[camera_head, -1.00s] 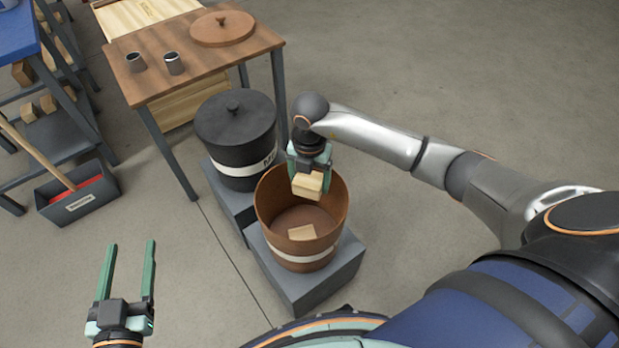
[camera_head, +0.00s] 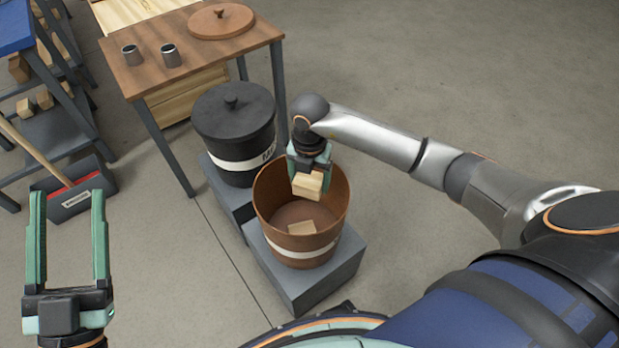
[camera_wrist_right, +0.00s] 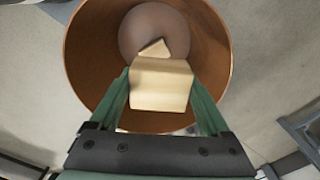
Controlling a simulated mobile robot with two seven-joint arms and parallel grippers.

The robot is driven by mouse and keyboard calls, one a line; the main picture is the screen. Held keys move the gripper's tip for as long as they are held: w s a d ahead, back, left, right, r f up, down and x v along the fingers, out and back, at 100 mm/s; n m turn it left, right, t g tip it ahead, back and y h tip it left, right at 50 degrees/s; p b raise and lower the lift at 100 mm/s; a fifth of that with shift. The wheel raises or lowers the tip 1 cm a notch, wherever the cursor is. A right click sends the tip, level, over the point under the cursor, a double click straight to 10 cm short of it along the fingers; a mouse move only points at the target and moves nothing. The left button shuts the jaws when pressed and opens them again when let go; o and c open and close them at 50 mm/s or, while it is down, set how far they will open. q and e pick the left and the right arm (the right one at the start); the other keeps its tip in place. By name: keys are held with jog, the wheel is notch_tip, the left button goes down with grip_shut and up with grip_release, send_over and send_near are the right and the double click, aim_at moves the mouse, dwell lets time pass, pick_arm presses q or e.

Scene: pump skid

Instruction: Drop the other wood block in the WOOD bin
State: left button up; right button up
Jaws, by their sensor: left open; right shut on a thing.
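A wood block (camera_head: 308,184) is held in my right gripper (camera_head: 310,176), which is shut on it over the open mouth of the brown bin (camera_head: 275,222). In the right wrist view the held wood block (camera_wrist_right: 160,84) sits between the green fingers, above the bin's opening. Another wood block (camera_head: 301,228) lies on the bin's floor; part of it shows past the held block in the right wrist view (camera_wrist_right: 154,48). The bin has a white label band whose words I cannot read. My left gripper (camera_head: 68,200) is open and empty at the lower left, over the floor.
A dark lidded bin (camera_head: 232,125) stands just behind the brown bin, both on grey plinths (camera_head: 330,272). A wooden table (camera_head: 190,62) with two metal cups and a round brown lid (camera_head: 221,22) is behind. A dark dustpan box (camera_head: 75,198) is at left.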

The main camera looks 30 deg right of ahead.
aim_at(309, 177)
pick_arm(q)
jog(key=shift+s+d+r+m+t+h+b, duration=0.1)
jog(key=shift+s+r+m+t+h, duration=0.05)
jog(key=shift+s+r+m+h, duration=0.45)
jog(key=shift+s+d+r+m+t+h+b, duration=0.15)
jog(key=shift+s+r+m+h, duration=0.2)
jog(key=shift+r, duration=0.45)
jog(key=shift+s+r+m+t+h+b, duration=0.1)
jog(key=shift+s+r+m+h, duration=0.3)
jog(key=shift+r+h, duration=0.3)
pick_arm(e)
jog(key=shift+f, duration=0.45)
jog(key=o, duration=1.2)
jog(key=shift+r, duration=0.3)
notch_tip(309, 177, up, 6)
jog(key=shift+f+p, duration=0.1)
jog(key=shift+p, duration=0.95)
pick_arm(q)
jog(key=w+f+n+g+y, duration=0.2)
jog(key=f+n+g+y, duration=0.1)
jog(key=f, duration=0.6)
jog(key=w+a+f+n+g+y+p, duration=0.1)
jog(key=w+f+n+g+y, duration=0.2)
jog(key=f, duration=0.6)
jog(key=shift+a+f+y, duration=0.25)
jog(key=shift+a+y, duration=0.05)
jog(key=shift+y, duration=0.85)
pick_arm(e)
notch_tip(309, 177, up, 6)
jog(key=shift+r, duration=0.1)
